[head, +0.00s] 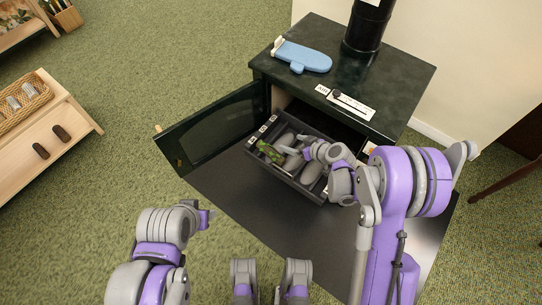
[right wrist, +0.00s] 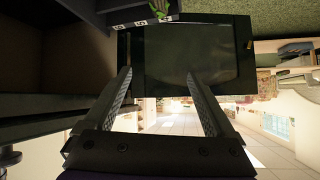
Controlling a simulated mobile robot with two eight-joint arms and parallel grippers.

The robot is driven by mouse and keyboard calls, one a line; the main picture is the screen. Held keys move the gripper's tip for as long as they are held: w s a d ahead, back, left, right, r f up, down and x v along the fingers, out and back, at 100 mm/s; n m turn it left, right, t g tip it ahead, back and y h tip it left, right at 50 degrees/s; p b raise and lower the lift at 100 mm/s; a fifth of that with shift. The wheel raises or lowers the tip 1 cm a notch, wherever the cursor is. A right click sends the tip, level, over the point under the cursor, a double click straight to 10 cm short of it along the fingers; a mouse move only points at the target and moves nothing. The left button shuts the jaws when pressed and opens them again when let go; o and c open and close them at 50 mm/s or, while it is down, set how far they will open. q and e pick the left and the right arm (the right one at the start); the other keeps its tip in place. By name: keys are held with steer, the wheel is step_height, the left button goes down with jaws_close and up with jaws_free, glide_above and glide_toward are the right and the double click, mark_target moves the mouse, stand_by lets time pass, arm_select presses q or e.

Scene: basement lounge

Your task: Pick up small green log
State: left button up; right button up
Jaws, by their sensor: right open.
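The small green log (head: 270,152) lies at the left end of a dark open tray (head: 302,188) in front of the black stove. In the right wrist view, part of a green thing, probably this log (right wrist: 158,9), shows at the top edge. My right gripper (head: 293,150) reaches over the tray, just right of the green log. In the right wrist view my right gripper (right wrist: 160,80) has its two fingers wide apart with nothing between them.
Other greyish pieces lie in the tray. The stove's glass door (head: 212,128) stands open to the left. A blue oven mitt (head: 303,57) lies on the stove top (head: 400,72), beside the black flue pipe (head: 366,30). A wooden shelf (head: 75,135) stands far left, with open carpet between.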

steer(key=n+t+y+b, duration=0.1)
steer(key=y+b, duration=0.1)
steer(key=b, duration=0.1)
glide_toward(273, 153)
steer(key=r, duration=0.1)
steer(key=shift+n, duration=0.3)
steer(key=x, duration=0.5)
steer(key=shift+w+a+f+b, duration=0.1)
steer(key=shift+w+f+b, duration=0.15)
steer(key=shift+b, duration=0.15)
steer(key=x, duration=0.2)
steer(key=b+x, duration=0.1)
steer(key=x, duration=0.2)
steer(key=shift+f, duration=0.35)
arm_select(q)
step_height(273, 153, down, 7)
steer(key=shift+w+r, duration=0.15)
arm_select(e)
steer(key=shift+s, duration=0.1)
jaws_close()
